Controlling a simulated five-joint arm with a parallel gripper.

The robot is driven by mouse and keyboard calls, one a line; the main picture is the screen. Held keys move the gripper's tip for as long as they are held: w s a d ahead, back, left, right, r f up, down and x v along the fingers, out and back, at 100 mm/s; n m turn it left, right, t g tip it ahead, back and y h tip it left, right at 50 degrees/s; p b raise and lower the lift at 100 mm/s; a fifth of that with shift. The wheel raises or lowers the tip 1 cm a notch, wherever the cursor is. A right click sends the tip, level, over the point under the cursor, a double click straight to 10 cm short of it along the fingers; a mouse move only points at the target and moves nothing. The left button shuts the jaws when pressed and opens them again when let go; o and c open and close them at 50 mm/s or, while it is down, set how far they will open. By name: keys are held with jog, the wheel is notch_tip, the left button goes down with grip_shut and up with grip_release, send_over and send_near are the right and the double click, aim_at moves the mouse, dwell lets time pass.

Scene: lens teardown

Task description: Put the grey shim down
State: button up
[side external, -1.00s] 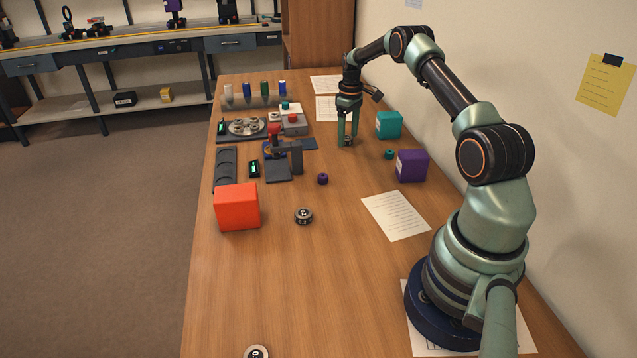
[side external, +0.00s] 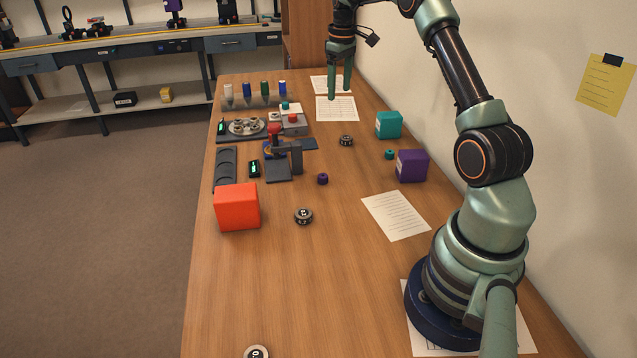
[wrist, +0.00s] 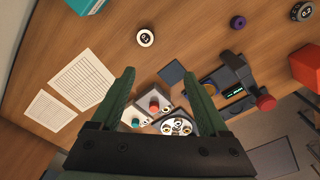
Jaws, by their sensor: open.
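The grey shim, a short round dark grey piece with a pale top (side external: 346,140), rests on the bare wooden table left of the teal box. It also shows near the top of the wrist view (wrist: 146,37), clear of the fingers. My gripper (side external: 339,95) is raised above and beyond it, over the papers, pointing down. In the wrist view the two green fingers (wrist: 159,75) stand apart with nothing held between them.
A teal box (side external: 389,125), teal ring (side external: 389,154) and purple box (side external: 412,166) stand on the right. A purple ring (side external: 322,179), numbered disc (side external: 303,216) and red box (side external: 237,207) are nearer. A grey stand (side external: 284,160) is left. The table's near part is mostly clear.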

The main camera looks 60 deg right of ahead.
jog(key=s+a+r+t, duration=0.1)
jog(key=s+a+r, duration=0.1)
jog(key=a+r, duration=0.6)
jog(key=s+a+r+t, duration=0.1)
jog(key=a+r, duration=0.2)
jog(key=a, duration=0.8)
jog(key=s+a+f+t, duration=0.2)
jog(key=s+a+t, duration=0.1)
jog(key=s+a, duration=1)
jog(key=shift+a+f, duration=0.35)
jog(key=shift+a, duration=0.25)
jog(key=shift+o, duration=0.5)
